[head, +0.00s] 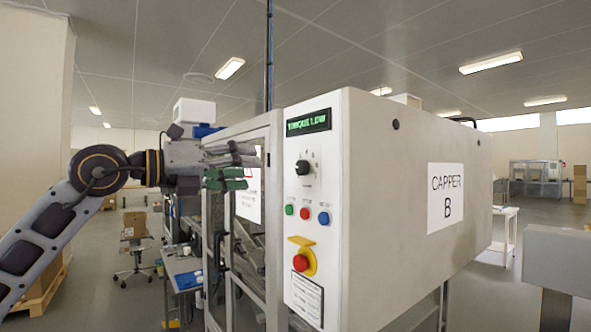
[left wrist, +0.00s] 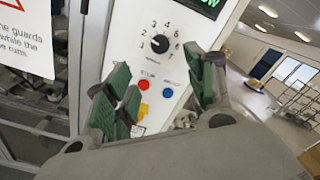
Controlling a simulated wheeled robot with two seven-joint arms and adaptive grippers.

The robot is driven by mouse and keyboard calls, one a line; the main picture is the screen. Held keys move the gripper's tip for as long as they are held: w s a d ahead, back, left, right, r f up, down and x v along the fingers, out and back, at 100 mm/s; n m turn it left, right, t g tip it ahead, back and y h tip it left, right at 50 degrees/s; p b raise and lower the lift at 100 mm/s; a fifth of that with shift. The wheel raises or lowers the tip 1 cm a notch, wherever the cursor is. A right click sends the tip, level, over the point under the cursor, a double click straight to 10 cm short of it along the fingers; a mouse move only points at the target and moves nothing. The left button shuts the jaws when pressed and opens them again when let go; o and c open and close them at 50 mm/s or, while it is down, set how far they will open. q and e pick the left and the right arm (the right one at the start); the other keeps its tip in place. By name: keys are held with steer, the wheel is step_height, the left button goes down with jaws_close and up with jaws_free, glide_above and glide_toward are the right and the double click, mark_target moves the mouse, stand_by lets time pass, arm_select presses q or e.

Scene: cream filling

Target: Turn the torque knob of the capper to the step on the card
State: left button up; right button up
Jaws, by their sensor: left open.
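The torque knob (head: 303,167) is a black dial on the white front panel of the capper (head: 333,215). In the left wrist view the knob (left wrist: 160,44) has printed numbers around it; its exact setting is unclear. A green display (head: 309,123) above it reads torque low. A small card (head: 307,300) is on the lower panel, its text too small to read. My left gripper (head: 240,170) is open and empty, left of the panel, apart from the knob. Its green-padded fingers (left wrist: 165,86) show below the knob in the left wrist view. My right gripper is not in view.
Green, red and blue buttons (head: 305,213) sit under the knob, with a red emergency stop (head: 300,262) on yellow below. A framed guard (head: 235,250) with a warning sign (head: 248,195) stands left of the panel. A chair (head: 135,240) is behind at left.

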mark_target(299, 169)
arm_select(q)
steer(key=p+x, duration=0.3)
steer(key=x, duration=0.8)
steer(key=shift+w+d+r, duration=0.1)
steer(key=shift+w+d, duration=0.1)
steer(key=shift+d, duration=0.1)
steer(key=shift+w+d+p, duration=0.35)
steer(key=shift+w+d, duration=0.05)
steer(key=shift+d, duration=0.15)
steer(key=shift+w+d, duration=0.15)
steer(key=shift+d, duration=0.1)
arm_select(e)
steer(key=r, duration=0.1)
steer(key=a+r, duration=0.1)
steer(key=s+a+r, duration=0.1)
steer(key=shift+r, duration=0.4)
arm_select(q)
steer(key=c, duration=0.9)
steer(key=shift+c, duration=0.7)
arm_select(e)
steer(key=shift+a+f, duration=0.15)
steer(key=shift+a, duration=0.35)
